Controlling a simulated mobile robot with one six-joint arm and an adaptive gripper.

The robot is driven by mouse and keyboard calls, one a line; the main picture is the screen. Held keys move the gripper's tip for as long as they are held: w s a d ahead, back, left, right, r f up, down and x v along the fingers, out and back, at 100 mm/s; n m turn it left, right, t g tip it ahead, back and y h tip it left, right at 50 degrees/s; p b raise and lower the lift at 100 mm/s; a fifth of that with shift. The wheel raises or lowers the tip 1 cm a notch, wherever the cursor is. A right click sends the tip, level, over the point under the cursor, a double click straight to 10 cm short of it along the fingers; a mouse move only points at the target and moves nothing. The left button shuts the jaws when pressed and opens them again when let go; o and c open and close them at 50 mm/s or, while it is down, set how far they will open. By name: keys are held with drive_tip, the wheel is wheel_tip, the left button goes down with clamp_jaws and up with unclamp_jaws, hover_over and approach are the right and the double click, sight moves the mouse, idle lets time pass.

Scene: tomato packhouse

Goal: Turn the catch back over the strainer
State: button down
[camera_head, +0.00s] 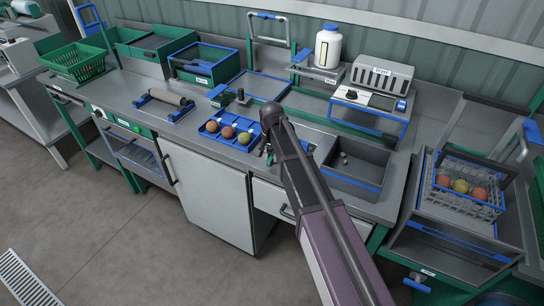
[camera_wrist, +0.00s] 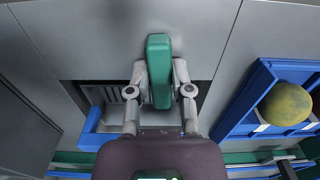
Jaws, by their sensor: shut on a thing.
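The green catch (camera_wrist: 158,48) is a rounded bar standing out in the middle of the wrist view. My gripper (camera_wrist: 160,78) has one fingertip on each side of it and is shut on it. Below and to the left, a dark recess holds a grey slatted piece (camera_wrist: 115,94), which looks like the strainer. The catch and my fingers hide part of it, so I cannot tell whether the catch lies over it.
A blue tray (camera_head: 217,137) of tomatoes stands close beside my gripper, and its blue wall (camera_wrist: 262,80) shows at right in the wrist view. A grey open basin (camera_head: 350,180) lies right of my arm. A wire crate (camera_head: 449,214) of tomatoes stands further right.

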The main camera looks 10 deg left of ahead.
drive_tip(key=shift+m, duration=0.4)
drive_tip(key=c, duration=0.5)
unclamp_jaws()
drive_tip(key=shift+n, duration=0.5)
